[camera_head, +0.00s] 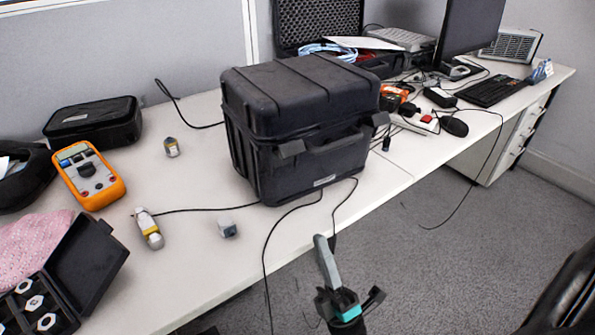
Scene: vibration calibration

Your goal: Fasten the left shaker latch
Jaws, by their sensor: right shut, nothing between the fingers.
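The shaker is a black hard case (290,115) with its lid down, standing near the front edge of the table. Its left latch (289,149) is a dark tab on the front face that seems to stick out a little; I cannot tell whether it is fastened. A similar right latch (380,119) shows at the front right corner, with a handle between them. My right gripper (322,241) is shut and empty, in front of the table edge, below and apart from the case. My left gripper is not in view.
On the white table (200,185) lie an orange multimeter (87,176), a black pouch (93,122), small sensors with cables, and an open black box (70,280) at lower left. Cables (290,215) hang from the table near my gripper. A monitor (468,28) and keyboard (492,91) stand right.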

